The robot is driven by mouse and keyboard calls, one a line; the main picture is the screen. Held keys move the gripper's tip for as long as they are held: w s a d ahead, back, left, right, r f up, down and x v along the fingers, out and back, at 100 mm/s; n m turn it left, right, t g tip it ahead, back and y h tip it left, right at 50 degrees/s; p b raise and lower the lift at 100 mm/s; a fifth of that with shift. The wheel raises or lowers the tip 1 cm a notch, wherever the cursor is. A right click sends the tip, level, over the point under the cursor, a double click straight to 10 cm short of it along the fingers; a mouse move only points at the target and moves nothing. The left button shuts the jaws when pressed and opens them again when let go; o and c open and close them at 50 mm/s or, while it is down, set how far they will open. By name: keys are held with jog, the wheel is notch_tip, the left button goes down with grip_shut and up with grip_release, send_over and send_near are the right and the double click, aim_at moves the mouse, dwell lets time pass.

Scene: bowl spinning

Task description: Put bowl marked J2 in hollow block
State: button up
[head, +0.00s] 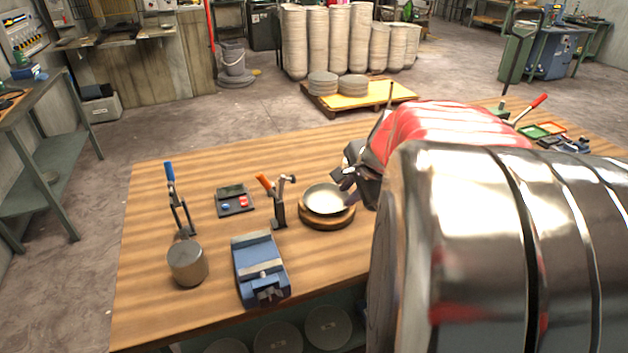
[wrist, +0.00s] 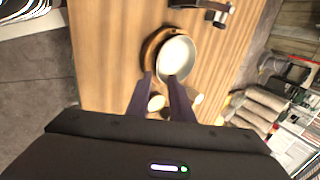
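A pale metal bowl (head: 324,199) rests over a round wooden block (head: 327,221) on the workbench. In the wrist view the bowl (wrist: 177,58) sits off-centre on the block (wrist: 149,52), whose rim shows at the left. The bowl looks slightly tilted in the head view. No J2 mark is readable. My gripper (head: 346,184) is at the right side of the bowl. In the wrist view its fingers (wrist: 160,78) are apart, with the right tip over the bowl's near rim and the left tip beside it. Whether they touch the bowl is unclear.
An orange-handled clamp (head: 275,200) stands just left of the block. A blue vise (head: 260,268), a grey cylinder (head: 187,263), a blue-handled clamp (head: 178,200) and a small dark device (head: 234,201) are farther left. The wooden bench (head: 145,300) is bare at its left front.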

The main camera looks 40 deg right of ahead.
dwell(0.5)
jog(key=a+r+n+y, duration=0.1)
jog(key=a+r+n, duration=0.2)
jog(key=a+n, duration=0.95)
jog(key=s+a+n, duration=0.4)
jog(key=s+a, duration=0.1)
jog(key=a, duration=0.4)
jog(key=s+a+n, duration=0.4)
jog(key=s+a, duration=0.1)
jog(key=a, duration=0.3)
jog(key=shift+s+a+f+n+g+y, duration=0.2)
jog(key=shift+a+n+g+y, duration=0.1)
jog(key=shift+a+n+y, duration=0.1)
